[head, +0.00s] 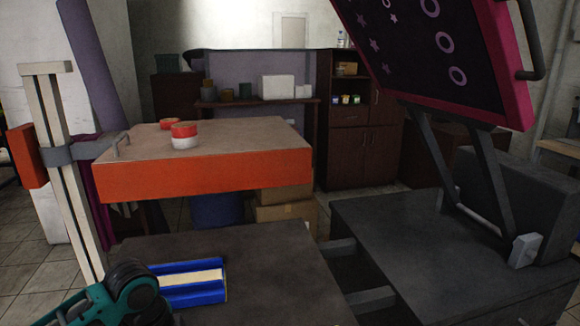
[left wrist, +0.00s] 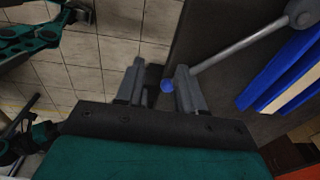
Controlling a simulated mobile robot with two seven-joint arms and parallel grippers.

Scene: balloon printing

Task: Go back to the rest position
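My left gripper (left wrist: 160,68) shows in the left wrist view with its two grey fingers apart. A small blue knob (left wrist: 167,86) shows between them, close to the right finger; I cannot tell whether it touches. A grey rod (left wrist: 240,45) runs from near that finger to the upper right. In the head view part of my teal left arm shows at the bottom left, and its fingers cannot be made out.
A blue block with a cream strip (head: 192,283) lies on the dark table (head: 270,270) beside my left arm. An orange-sided platform (head: 205,176) carries red and white tubs (head: 184,135). A tilted pink-framed screen (head: 510,75) stands raised at right. Tiled floor (left wrist: 110,50) lies below my left gripper.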

